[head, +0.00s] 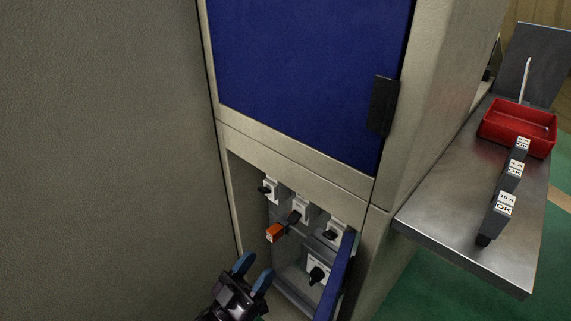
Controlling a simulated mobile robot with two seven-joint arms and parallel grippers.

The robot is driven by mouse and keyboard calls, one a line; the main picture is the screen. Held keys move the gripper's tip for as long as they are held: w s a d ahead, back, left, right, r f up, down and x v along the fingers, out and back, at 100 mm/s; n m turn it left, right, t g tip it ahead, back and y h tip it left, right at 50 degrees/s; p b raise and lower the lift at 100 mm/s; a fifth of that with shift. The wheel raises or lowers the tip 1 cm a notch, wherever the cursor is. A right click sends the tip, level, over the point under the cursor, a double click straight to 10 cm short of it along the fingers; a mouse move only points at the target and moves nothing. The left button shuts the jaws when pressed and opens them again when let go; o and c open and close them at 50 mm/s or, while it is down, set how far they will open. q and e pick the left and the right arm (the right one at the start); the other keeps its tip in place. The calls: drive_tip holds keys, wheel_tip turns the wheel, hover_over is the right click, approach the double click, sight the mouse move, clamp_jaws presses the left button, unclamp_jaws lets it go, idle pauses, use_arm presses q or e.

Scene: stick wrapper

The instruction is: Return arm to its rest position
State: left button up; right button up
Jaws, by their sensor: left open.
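My left gripper (253,272) is at the bottom of the head view, its two blue-tipped fingers apart with nothing between them. It is just in front of the lower left of an open recess (250,195) in the beige cabinet. Inside the recess are several white-plated units with dark knobs or plugs, and an orange-ended piece (274,232) sticks out from one of them. The gripper is apart from the orange piece. My right gripper is not in view.
A blue door panel (310,70) with a dark handle (382,106) is above the recess; a blue flap (340,278) stands at its right. A metal shelf (440,215) at right holds a red tray (515,135) and grey blocks labelled OK (500,215). A plain wall (100,150) fills the left.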

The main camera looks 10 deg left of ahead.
use_arm(q)
drive_tip(key=shift+r, duration=0.15)
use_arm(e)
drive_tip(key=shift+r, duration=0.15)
use_arm(q)
drive_tip(key=s+a+r+g+y+p, duration=0.1)
drive_tip(key=s+a+r+y+p, duration=0.1)
drive_tip(key=s+r+y+p, duration=0.55)
drive_tip(key=s+a+r+n+g+y+p, duration=0.1)
drive_tip(key=s+a+p, duration=0.3)
drive_tip(key=s, duration=0.5)
drive_tip(key=s+a+r+n+g+y+p, duration=0.1)
drive_tip(key=s+a+n+g+y+p, duration=0.2)
drive_tip(key=s, duration=0.6)
drive_tip(key=s+a+r+n+g+y+p, duration=0.1)
drive_tip(key=s+a+n+g+y+p, duration=0.1)
drive_tip(key=s+a+p, duration=0.5)
drive_tip(key=s+g+y, duration=0.1)
drive_tip(key=s+g, duration=0.1)
drive_tip(key=s, duration=0.1)
drive_tip(key=shift+a+r+p, duration=0.15)
drive_tip(key=shift+r+p, duration=0.1)
drive_tip(key=shift+p, duration=0.05)
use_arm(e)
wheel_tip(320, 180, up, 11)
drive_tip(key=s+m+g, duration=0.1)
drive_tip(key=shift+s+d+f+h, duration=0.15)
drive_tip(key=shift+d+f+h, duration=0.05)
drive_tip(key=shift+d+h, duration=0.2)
